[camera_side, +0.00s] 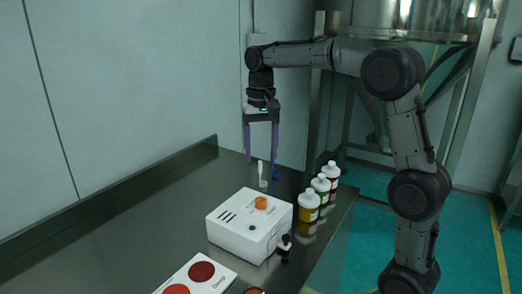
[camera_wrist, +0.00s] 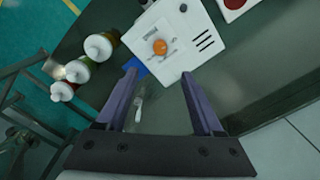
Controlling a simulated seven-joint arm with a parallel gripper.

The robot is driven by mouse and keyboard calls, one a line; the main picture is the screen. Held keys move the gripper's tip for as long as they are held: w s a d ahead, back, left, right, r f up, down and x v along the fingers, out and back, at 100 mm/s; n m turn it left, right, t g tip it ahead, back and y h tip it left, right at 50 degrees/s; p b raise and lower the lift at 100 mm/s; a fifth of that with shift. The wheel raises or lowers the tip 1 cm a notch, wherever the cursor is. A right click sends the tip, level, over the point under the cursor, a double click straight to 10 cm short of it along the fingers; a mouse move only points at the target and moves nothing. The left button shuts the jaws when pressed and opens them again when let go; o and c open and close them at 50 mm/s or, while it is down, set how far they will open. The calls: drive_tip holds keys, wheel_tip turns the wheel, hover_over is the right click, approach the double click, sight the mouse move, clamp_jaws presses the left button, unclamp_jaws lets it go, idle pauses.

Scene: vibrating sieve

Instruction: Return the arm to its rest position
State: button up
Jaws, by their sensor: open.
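My gripper (camera_side: 261,156) hangs from my arm with its two purple fingers pointing down, above the far end of the dark metal table (camera_side: 120,222). The fingers are apart with nothing between them. In the wrist view my gripper (camera_wrist: 158,75) also shows open. A white box-shaped device (camera_side: 237,237) with an orange knob (camera_side: 261,203) stands on the table, nearer the side camera than my gripper. A small white tool (camera_side: 262,173) and a blue item (camera_side: 275,172) show below the fingertips. Their exact shape is too small to tell.
Several white-capped bottles (camera_side: 309,206) stand in a row along the table's right edge, beside the device. A white plate with red discs (camera_side: 202,272) lies at the front. A wall stands behind the table, and a metal frame (camera_side: 465,110) at the right.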

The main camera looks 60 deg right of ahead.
drive_tip(key=shift+a, duration=0.1)
drive_tip(key=s+a+r+n+t, duration=0.1)
drive_tip(key=s+a+r+t, duration=0.1)
drive_tip(key=s+a+r, duration=0.3)
drive_tip(key=s+a+r+n+t, duration=0.1)
drive_tip(key=s+a+n, duration=0.1)
drive_tip(key=s, duration=0.5)
drive_tip(key=s+a+f+n+t, duration=0.2)
drive_tip(key=s+f+n, duration=0.3)
drive_tip(key=s+f, duration=0.5)
drive_tip(key=shift+s+a+f+n+t, duration=0.3)
drive_tip(key=shift+a+f+n, duration=0.1)
drive_tip(key=shift+f, duration=0.05)
